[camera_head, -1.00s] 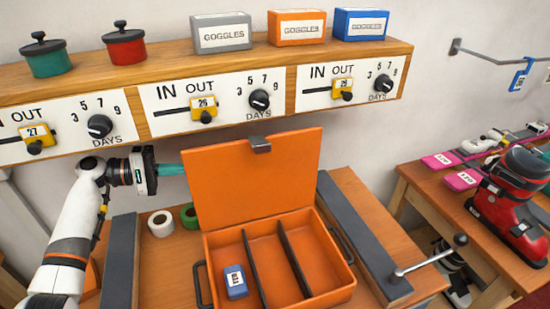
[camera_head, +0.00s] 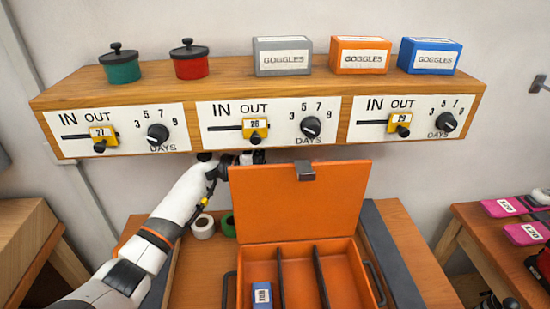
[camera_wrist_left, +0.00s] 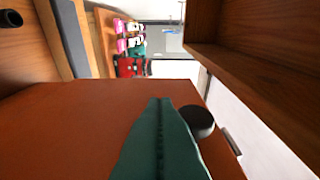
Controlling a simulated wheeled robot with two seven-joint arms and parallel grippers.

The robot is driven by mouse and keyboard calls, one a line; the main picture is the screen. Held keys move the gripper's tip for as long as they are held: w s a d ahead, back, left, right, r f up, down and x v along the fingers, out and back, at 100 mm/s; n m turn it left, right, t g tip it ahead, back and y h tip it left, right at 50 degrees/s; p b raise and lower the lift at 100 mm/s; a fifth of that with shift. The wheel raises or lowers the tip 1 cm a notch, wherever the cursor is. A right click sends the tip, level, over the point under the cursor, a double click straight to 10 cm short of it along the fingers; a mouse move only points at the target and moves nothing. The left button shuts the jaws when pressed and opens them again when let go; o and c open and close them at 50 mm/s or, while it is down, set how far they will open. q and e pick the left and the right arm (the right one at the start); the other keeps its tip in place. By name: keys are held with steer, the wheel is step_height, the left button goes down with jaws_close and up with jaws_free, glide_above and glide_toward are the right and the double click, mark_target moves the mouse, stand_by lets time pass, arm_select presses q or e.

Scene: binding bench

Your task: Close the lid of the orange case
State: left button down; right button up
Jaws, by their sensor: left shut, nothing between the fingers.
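The orange case (camera_head: 303,239) sits on the bench with its lid (camera_head: 300,205) standing open, roughly upright at the back. A grey latch (camera_head: 305,170) is on the lid's top edge. A blue labelled box (camera_head: 262,295) lies in the case's left compartment. My left arm reaches in from the left, and its gripper is mostly hidden behind the lid's upper left corner. In the left wrist view the teal fingers of my left gripper (camera_wrist_left: 160,102) are together and empty, over the lid's orange face (camera_wrist_left: 75,130); contact is unclear. My right gripper is not in view.
A wooden shelf (camera_head: 320,84) with dials and sliders overhangs just behind the lid, bearing two pots and three goggles boxes. White (camera_head: 203,227) and green (camera_head: 228,224) rolls sit left of the lid. Grey rails flank the case. A side table (camera_head: 500,240) stands at right.

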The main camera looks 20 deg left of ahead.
arm_select(q)
steer(key=shift+s+d+r+p, duration=0.1)
steer(key=shift+s+p, duration=0.05)
steer(key=shift+s, duration=0.35)
steer(key=shift+s+d+p, duration=0.1)
steer(key=shift+s+p, duration=0.05)
steer(key=shift+s, duration=0.3)
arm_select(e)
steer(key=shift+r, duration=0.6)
arm_select(q)
steer(key=shift+w, duration=0.15)
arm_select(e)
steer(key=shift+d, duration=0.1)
